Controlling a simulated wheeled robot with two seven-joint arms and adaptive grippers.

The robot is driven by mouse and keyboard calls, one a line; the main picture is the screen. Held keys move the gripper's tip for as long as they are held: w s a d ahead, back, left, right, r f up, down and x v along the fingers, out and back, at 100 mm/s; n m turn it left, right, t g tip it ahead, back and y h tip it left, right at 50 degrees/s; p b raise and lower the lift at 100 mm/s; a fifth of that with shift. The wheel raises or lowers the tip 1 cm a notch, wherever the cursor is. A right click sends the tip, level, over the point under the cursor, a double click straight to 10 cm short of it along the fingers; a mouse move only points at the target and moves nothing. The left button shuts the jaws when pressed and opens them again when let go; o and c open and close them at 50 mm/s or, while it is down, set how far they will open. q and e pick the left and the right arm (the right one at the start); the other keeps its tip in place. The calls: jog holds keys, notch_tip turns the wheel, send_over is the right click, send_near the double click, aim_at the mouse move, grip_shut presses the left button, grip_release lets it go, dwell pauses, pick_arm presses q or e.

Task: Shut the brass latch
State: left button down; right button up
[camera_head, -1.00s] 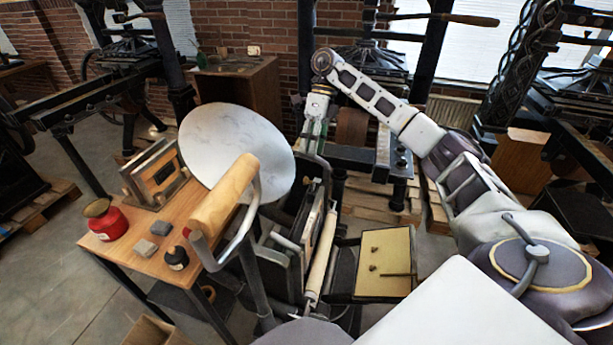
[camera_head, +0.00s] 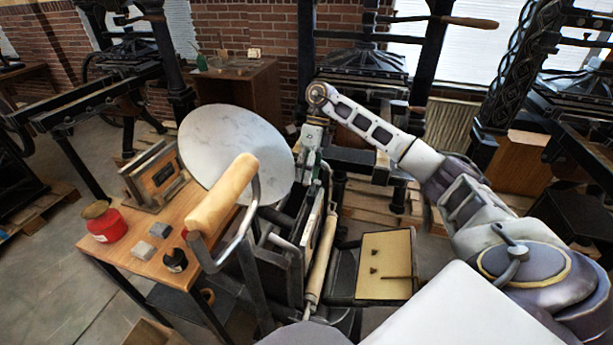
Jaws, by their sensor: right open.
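I cannot make out the brass latch for certain; it may be small or hidden behind my right gripper. The hand press (camera_head: 282,260) stands in the middle, with a round pale disc (camera_head: 235,150), a wooden-handled lever (camera_head: 222,195) and a pale roller (camera_head: 321,258). My right gripper (camera_head: 308,172) points down at the upper back of the press, just right of the disc. It is open, and I see nothing held in it. Its fingertips are small and partly lost against the dark press parts, so contact is unclear. My left gripper is out of view.
A wooden table (camera_head: 140,262) at left holds a red pot (camera_head: 106,224), a dark bottle (camera_head: 175,260), grey blocks (camera_head: 152,240) and a framed form (camera_head: 156,176). A yellow board (camera_head: 386,252) juts from the press's right side. Other presses stand behind.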

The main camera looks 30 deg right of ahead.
jog(key=shift+s+a+f, duration=0.1)
jog(key=shift+a+f, duration=0.1)
jog(key=shift+f, duration=0.25)
jog(key=c, duration=0.9)
